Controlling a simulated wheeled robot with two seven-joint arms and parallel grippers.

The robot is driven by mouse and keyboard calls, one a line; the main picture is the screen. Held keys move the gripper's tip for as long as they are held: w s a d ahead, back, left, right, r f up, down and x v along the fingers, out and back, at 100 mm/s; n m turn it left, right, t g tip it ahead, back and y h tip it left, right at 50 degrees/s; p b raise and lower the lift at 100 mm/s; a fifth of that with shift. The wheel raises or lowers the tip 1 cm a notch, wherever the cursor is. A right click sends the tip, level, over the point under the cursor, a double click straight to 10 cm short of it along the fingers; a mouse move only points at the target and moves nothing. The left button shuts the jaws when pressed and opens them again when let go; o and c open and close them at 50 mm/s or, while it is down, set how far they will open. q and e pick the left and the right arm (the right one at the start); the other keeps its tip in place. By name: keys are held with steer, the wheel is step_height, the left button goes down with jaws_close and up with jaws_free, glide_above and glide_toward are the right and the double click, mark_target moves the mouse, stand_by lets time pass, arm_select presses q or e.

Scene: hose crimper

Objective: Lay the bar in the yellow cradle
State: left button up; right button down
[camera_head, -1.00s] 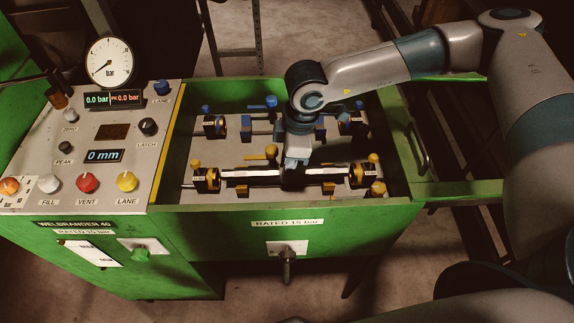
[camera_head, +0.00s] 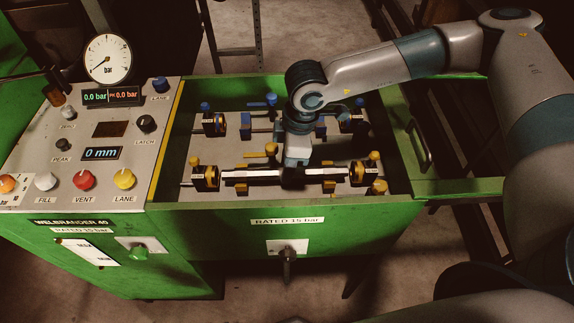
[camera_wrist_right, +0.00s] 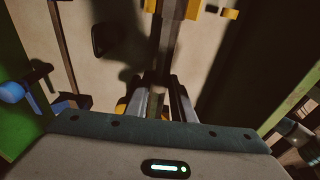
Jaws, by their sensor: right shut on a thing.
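The pale bar (camera_head: 250,174) lies roughly level along the front lane of the green machine's tray, between two yellow-knobbed end fittings (camera_head: 206,178) (camera_head: 362,174). My right gripper (camera_head: 293,180) points down and is shut on the bar near its middle; its fingertips are dark and partly hidden. The yellow cradle shows as small yellow blocks under the bar's line, left (camera_head: 242,191) and right (camera_head: 328,187). I cannot tell whether the bar touches them. In the right wrist view the bar (camera_wrist_right: 168,35) runs upward from between the fingers (camera_wrist_right: 160,105). My left gripper is not in view.
A matching lane with blue-knobbed fittings (camera_head: 213,122) lies behind. The tray's green front wall (camera_head: 285,205) stands close in front of the bar. A control panel (camera_head: 100,130) with gauge (camera_head: 107,60) and knobs is at the left. A yellow handle (camera_head: 271,149) stands just behind the bar.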

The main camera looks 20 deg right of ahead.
steer(key=c, duration=1.6)
jaws_free()
steer(key=shift+o, duration=0.8)
steer(key=shift+d+r, duration=0.1)
steer(key=shift+r, duration=0.7)
steer(key=r, duration=0.4)
steer(key=shift+s+d+r, duration=0.1)
steer(key=shift+d+r, duration=0.1)
steer(key=shift+d, duration=0.15)
steer(key=shift+r+p, duration=0.4)
steer(key=shift+p, duration=0.1)
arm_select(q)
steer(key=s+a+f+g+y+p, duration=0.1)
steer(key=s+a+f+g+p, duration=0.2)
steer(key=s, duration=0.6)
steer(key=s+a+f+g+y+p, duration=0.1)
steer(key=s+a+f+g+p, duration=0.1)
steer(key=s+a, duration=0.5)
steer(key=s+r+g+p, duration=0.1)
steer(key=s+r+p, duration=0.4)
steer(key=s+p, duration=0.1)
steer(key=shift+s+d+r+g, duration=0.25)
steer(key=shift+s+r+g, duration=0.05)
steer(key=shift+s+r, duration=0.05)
arm_select(e)
step_height(320, 180, up, 10)
steer(key=d, duration=0.1)
steer(key=shift+s+d+r, duration=0.25)
steer(key=shift+s+d, duration=0.05)
